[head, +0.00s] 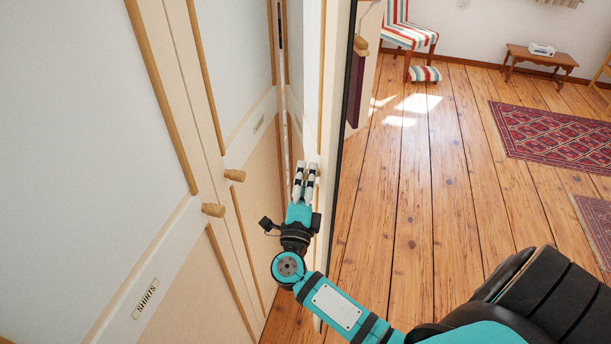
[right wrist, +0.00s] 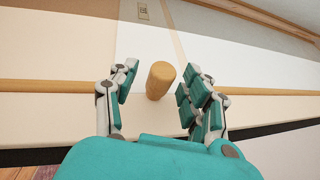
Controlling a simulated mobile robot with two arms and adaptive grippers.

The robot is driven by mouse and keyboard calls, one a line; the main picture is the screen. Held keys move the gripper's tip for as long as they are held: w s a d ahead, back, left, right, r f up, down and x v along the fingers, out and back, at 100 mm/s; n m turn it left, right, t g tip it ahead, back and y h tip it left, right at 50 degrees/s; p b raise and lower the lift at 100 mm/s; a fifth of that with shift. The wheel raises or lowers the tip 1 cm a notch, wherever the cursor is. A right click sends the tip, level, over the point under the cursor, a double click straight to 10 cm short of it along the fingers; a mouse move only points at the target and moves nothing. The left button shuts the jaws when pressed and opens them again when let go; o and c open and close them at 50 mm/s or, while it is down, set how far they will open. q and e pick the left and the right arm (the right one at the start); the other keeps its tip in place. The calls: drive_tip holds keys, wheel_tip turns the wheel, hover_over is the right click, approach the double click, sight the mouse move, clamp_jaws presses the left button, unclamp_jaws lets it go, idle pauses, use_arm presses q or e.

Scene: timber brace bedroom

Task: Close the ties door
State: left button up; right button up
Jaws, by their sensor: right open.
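My right gripper (head: 306,170) is open beside a pale door panel (head: 308,75) with wooden trim that stands out from the wardrobe front, seen at a steep angle. In the right wrist view a round wooden knob (right wrist: 160,80) on a pale door stands between the spread fingers of my right gripper (right wrist: 157,72). The fingers look apart from it. The knob is hidden in the head view. A small tag (right wrist: 143,11) shows on the panel beyond, too small to read. I cannot read a ties label anywhere. My left gripper is out of view.
A wardrobe door marked SHIRTS (head: 146,298) fills the left, with wooden knobs (head: 213,210) (head: 235,175). Open plank floor (head: 440,150) lies to the right, with a patterned rug (head: 560,135), a striped chair (head: 408,35) and a small wooden table (head: 541,58) farther back.

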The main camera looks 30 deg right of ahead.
clamp_jaws()
idle(0.3)
idle(0.3)
